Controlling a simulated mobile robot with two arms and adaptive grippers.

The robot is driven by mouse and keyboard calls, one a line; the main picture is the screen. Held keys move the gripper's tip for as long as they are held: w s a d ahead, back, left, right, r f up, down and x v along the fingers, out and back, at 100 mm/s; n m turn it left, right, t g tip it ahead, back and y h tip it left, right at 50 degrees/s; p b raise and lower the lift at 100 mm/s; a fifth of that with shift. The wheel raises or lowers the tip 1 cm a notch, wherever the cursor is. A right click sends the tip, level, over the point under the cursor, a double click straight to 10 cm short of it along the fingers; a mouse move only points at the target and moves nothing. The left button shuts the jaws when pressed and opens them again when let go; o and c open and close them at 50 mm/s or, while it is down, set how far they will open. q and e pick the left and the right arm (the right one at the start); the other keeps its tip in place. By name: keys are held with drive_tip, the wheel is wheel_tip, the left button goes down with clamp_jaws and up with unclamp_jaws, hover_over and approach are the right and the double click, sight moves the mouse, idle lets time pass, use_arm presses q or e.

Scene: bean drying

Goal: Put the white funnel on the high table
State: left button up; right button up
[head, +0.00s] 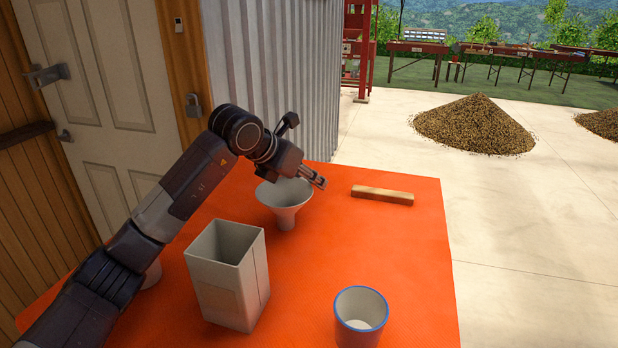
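The white funnel (285,198) stands on the orange-topped table (385,245), wide mouth up and spout down. My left arm reaches in from the left, and my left gripper (316,179) is just above the right side of the funnel's rim. The gripper and wrist cover part of the far rim. Whether the fingers touch the funnel, and whether they are open or shut, is not clear. My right gripper is not in view. I cannot tell for certain which surface is the high table; raised drying tables (415,48) stand far back on the grass.
A tall square whitish container (232,290) stands in front of the funnel. A white cup with a blue rim (361,318) is at the front. A wooden block (382,195) lies right of the funnel. A corrugated wall (275,75) rises behind.

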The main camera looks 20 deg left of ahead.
use_arm(q)
drive_tip(key=shift+r, duration=0.1)
drive_tip(key=shift+r, duration=0.2)
drive_tip(key=shift+s+a+r, duration=0.15)
drive_tip(key=shift+s+r, duration=0.05)
drive_tip(key=shift+s, duration=0.05)
drive_tip(key=b+v, duration=0.2)
drive_tip(key=v, duration=0.9)
drive_tip(key=shift+s, duration=0.1)
